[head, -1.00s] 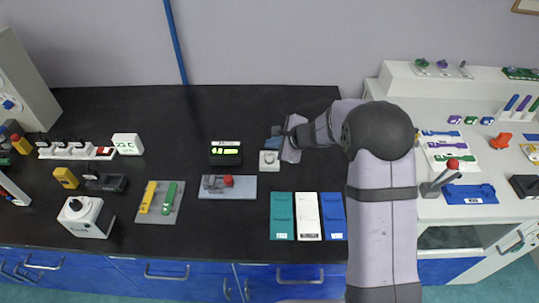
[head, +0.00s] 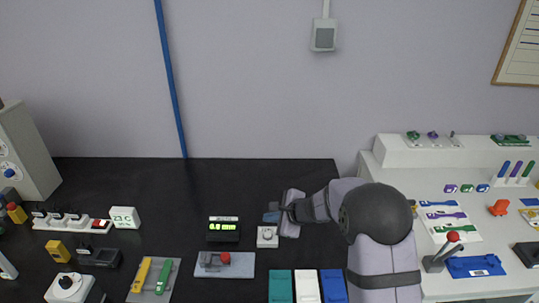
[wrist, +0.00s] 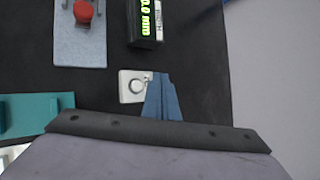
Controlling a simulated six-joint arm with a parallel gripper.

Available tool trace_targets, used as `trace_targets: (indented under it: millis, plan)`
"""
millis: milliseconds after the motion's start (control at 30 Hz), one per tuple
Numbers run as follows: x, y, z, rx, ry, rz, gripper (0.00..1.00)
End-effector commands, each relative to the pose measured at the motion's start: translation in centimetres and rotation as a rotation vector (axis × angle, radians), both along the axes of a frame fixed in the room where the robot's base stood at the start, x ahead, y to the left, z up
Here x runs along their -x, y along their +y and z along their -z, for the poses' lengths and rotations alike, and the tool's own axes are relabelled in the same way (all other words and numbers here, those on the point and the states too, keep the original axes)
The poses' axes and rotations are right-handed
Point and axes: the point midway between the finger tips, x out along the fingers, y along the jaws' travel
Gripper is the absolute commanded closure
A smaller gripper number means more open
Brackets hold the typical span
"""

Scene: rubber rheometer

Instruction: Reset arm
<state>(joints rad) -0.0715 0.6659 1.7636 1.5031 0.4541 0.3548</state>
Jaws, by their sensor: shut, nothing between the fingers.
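My gripper (head: 271,216) is over the black bench, just behind a small white box with a round dial (head: 267,236). In the wrist view its blue fingers (wrist: 162,88) are together with nothing between them. The white box (wrist: 133,86) shows beside the fingertips there, partly covered by them; I cannot tell whether they touch it. My arm reaches in from the lower right of the head view.
A black display with green digits (head: 223,230) and a grey plate with a red knob (head: 225,258) stand left of the gripper. Teal (head: 280,287), white and blue trays lie in front. A white shelf unit (head: 450,155) stands right.

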Motion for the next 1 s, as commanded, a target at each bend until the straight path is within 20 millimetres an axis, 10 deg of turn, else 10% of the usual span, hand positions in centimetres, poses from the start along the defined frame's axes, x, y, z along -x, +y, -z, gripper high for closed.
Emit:
trace_targets:
  millis: [367,700,1000]
  plan:
    - [9.8,-1.6,-1.9,0.275,-0.048,-0.431,1.00]
    - [26.3,-8.7,-1.7,0.672,-0.036,-1.115,1.00]
    - [33.9,-14.3,-1.4,0.860,0.017,-1.473,1.00]
